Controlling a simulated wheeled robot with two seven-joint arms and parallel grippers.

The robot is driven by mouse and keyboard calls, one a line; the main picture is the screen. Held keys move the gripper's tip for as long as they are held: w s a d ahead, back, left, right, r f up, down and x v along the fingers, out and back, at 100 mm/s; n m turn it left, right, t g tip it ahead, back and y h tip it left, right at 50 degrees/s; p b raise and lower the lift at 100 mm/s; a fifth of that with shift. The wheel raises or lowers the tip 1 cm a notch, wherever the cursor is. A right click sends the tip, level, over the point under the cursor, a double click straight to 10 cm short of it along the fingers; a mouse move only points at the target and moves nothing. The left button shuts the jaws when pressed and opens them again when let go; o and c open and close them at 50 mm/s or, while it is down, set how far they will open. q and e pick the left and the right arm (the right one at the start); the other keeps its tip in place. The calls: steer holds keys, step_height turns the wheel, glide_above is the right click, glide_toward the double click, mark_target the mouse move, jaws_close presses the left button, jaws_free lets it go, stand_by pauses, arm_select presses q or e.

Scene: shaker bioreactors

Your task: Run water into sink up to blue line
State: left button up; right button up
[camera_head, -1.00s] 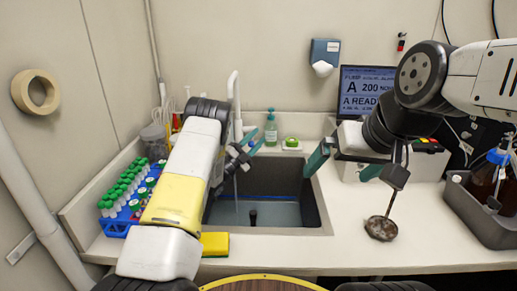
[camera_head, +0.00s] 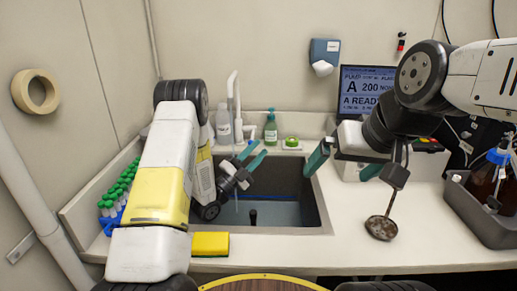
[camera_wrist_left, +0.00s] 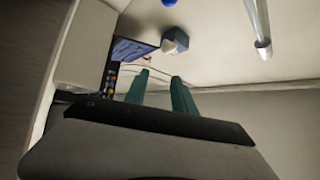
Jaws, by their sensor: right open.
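The dark sink (camera_head: 325,215) is set in the white counter. Grey water (camera_head: 285,214) lies in it, its surface seemingly just below the blue line (camera_head: 285,197) on the back wall. A thin pale stream (camera_head: 236,206) seems to fall into it. The white tap (camera_head: 236,90) stands behind the sink's left side; its lower part is partly hidden by my left arm. My left gripper (camera_head: 251,156) is open and empty above the sink, right of the tap; its teal fingers stand apart in the left wrist view (camera_wrist_left: 161,90). My right gripper (camera_head: 344,166) is open and empty, right of the sink.
A yellow sponge (camera_head: 210,244) lies at the sink's front left. A soap bottle (camera_head: 270,127) and a green-topped dish (camera_head: 291,143) stand behind. Green-capped tubes (camera_head: 112,200) are at left.

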mark_target(252, 136)
arm_select(q)
steer(key=shift+w+r, duration=0.15)
steer(key=shift+w, duration=0.05)
steer(key=c, duration=0.4)
steer(key=w+r+n+t+y, duration=0.1)
steer(key=w+y, duration=0.1)
steer(key=w+r+n+t+y, duration=0.1)
steer(key=w+n+y, duration=0.1)
steer(key=w+r+n+y, duration=0.2)
steer(key=y, duration=0.1)
steer(key=shift+w+a+t, duration=0.1)
steer(key=shift+a+t, duration=0.05)
steer(key=shift+t, duration=0.25)
jaws_close()
step_height(252, 136, up, 4)
steer(key=w+a+n+g+y, duration=0.1)
steer(key=a+n+g+y, duration=0.15)
steer(key=n+y, duration=0.8)
steer(key=s+d+n+g, duration=0.2)
steer(key=s+n+g, duration=0.1)
steer(key=s+n, duration=0.2)
steer(key=w+f, duration=0.2)
steer(key=w, duration=0.1)
steer(key=w+f, duration=0.2)
steer(key=w, duration=0.1)
steer(key=w+a+f, duration=0.1)
steer(key=w+f, duration=0.2)
steer(key=shift+s+a+f, duration=0.1)
steer(key=shift+a+f, duration=0.05)
steer(key=shift+f, duration=0.6)
